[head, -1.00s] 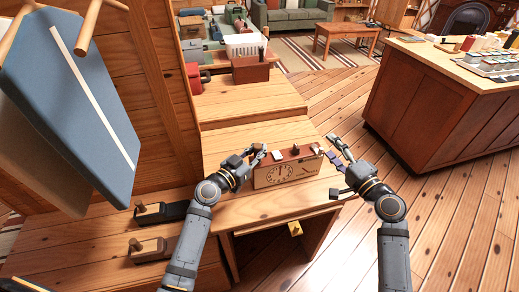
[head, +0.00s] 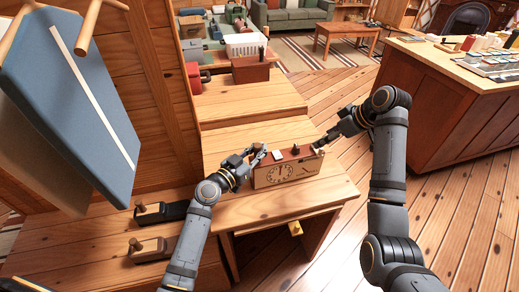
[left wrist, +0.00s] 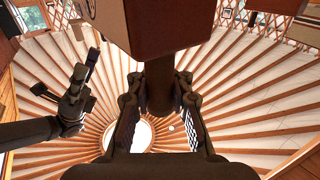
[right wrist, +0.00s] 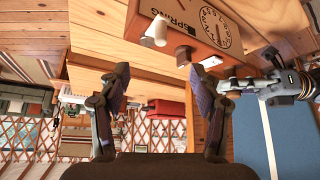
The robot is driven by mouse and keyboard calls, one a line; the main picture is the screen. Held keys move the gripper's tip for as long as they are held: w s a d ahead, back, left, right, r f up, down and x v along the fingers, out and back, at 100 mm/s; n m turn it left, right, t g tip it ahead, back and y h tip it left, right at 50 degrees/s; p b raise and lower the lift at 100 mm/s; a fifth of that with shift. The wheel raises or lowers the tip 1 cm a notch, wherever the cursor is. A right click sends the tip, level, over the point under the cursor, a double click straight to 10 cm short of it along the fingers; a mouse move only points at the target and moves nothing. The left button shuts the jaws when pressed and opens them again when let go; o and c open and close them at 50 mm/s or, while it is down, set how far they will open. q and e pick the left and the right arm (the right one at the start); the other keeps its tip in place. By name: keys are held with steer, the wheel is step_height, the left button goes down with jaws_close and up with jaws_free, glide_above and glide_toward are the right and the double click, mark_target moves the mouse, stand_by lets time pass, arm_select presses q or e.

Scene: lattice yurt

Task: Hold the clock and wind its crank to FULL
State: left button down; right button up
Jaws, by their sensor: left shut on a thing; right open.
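The clock (head: 272,176) is a brown box with a round dial, standing on the wooden table in the head view. Its front also shows upside down in the right wrist view (right wrist: 225,12), with the word SPRING beside a second scale. My left gripper (head: 256,155) is shut at the clock's left end; in the left wrist view its fingers (left wrist: 160,100) flank a dark round post (left wrist: 160,88) under the box. My right gripper (head: 320,146) is open at the clock's right end. In the right wrist view its fingers (right wrist: 161,82) are apart and empty, below a pale knob (right wrist: 154,32), seemingly the crank's handle.
A blue padded panel (head: 70,100) hangs at far left. A counter (head: 440,90) stands at right. The tabletop before the clock (head: 270,208) is clear.

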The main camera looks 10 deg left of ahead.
mark_target(322, 155)
steer(key=shift+f, duration=2.55)
steer(key=c, duration=1.3)
steer(key=shift+o, duration=0.2)
steer(key=shift+w+d, duration=0.5)
steer(key=shift+d, duration=0.1)
